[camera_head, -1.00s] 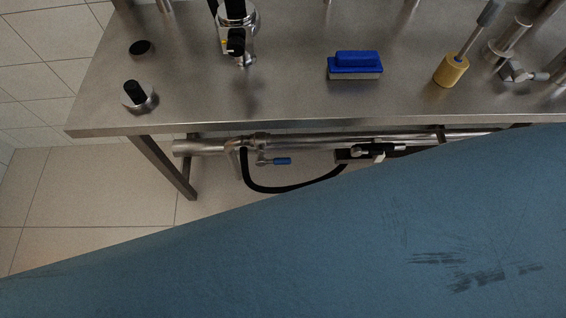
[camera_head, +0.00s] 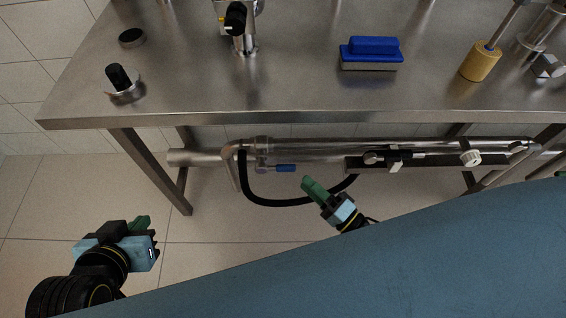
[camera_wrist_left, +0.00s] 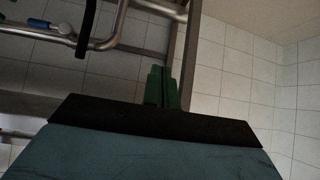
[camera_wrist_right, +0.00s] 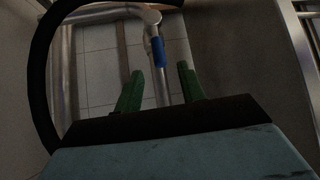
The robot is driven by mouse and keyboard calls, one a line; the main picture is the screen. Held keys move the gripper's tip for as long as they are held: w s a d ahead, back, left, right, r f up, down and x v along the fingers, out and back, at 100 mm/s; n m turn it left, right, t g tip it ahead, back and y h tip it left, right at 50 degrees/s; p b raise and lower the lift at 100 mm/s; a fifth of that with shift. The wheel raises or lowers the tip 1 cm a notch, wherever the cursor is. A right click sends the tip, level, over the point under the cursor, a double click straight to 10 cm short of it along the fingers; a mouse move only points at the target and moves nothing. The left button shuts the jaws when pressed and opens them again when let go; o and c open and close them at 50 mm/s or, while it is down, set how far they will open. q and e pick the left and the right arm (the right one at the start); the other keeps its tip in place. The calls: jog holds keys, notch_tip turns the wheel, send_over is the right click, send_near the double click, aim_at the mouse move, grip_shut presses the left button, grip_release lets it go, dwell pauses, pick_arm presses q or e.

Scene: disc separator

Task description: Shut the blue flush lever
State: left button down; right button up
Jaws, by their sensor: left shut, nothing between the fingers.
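The blue flush lever (camera_head: 286,168) points right from a valve on the steel pipe under the table's front edge. It also shows in the left wrist view at upper left (camera_wrist_left: 64,28) and in the right wrist view (camera_wrist_right: 159,52), where it lies ahead, between the lines of the fingers. My right gripper (camera_head: 311,187), with green fingers, is open and empty, just right of and below the lever in the head view; its fingers stand apart in the right wrist view. My left gripper (camera_head: 141,222) is shut and empty, far to the left, over the floor.
A black hose (camera_head: 270,204) loops under the pipe, close to the right gripper. The steel table (camera_head: 200,90) overhangs the pipe and carries a blue brush (camera_head: 371,50). A table leg (camera_head: 150,170) stands between my left gripper and the lever.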

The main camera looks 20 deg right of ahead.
aim_at(275, 168)
jog(key=b+x, duration=0.2)
jog(key=x, duration=0.6)
jog(key=shift+w+a, duration=0.1)
jog(key=shift+w, duration=0.2)
pick_arm(q)
jog(key=w+d+r+t+h, duration=0.2)
jog(key=w+r+t, duration=0.3)
jog(key=r, duration=0.3)
jog(key=shift+d+r+t, duration=0.35)
jog(key=shift+d+t, duration=0.35)
jog(key=shift+t, duration=0.1)
pick_arm(e)
jog(key=shift+w+a+r, duration=0.1)
jog(key=shift+w+a, duration=0.15)
jog(key=shift+w, duration=0.15)
pick_arm(q)
jog(key=shift+w, duration=0.1)
pick_arm(e)
jog(key=shift+c, duration=0.4)
grip_shut()
